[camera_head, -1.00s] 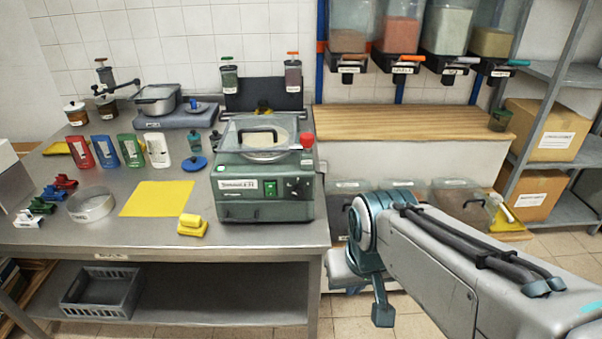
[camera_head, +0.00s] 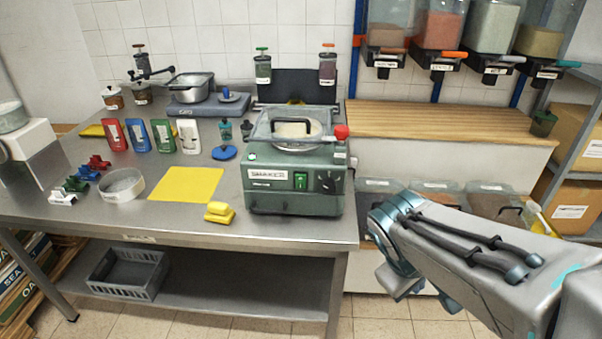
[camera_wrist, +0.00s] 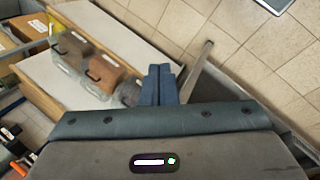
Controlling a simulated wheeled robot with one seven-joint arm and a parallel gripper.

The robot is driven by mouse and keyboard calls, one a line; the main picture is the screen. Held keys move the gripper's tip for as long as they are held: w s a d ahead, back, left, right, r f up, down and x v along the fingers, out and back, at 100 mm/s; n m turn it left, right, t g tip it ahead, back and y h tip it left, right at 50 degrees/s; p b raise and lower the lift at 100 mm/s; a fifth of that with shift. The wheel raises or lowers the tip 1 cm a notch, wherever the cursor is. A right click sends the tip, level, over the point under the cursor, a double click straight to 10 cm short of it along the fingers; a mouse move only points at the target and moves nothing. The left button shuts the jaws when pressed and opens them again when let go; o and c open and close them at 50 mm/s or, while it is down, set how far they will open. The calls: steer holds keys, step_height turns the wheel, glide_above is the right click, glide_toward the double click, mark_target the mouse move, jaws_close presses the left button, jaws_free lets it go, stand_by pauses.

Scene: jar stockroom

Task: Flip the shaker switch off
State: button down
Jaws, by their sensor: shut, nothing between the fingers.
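The shaker (camera_head: 295,170) is a green box with a clear-lidded top, standing at the right end of the steel table. A red knob (camera_head: 341,132) sits at the lid's right side. My gripper shows in the wrist view (camera_wrist: 162,78) with its two blue fingers together and nothing between them. It is away from the shaker, off the table's right side. In the head view my arm is at the lower right and the fingertips are not clear. The switch's position is too small to tell.
Lidded bins (camera_head: 436,196) stand below the wooden counter (camera_head: 440,119). Tiled floor is open in front.

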mark_target(299, 179)
steer(key=w+a+n+t+h+b, duration=0.35)
steer(key=w+n+t, duration=0.25)
steer(key=w+n, duration=0.6)
steer(key=w+a+f+n+t+y+b, duration=0.1)
steer(key=w+a+n+t+y, duration=0.1)
steer(key=a+n, duration=0.6)
steer(key=w+a+f+n+t+y+b, duration=0.1)
steer(key=w+a+n+t+y, duration=0.2)
steer(key=a+n, duration=0.6)
steer(key=shift+w+a+f+t+y+b, duration=0.2)
steer(key=shift+a+t+y+b, duration=0.2)
steer(key=shift+a+t+y, duration=0.75)
steer(key=w, duration=0.9)
steer(key=w+f+p, duration=0.1)
steer(key=w, duration=0.4)
steer(key=shift+d, duration=0.2)
steer(key=shift+s, duration=0.1)
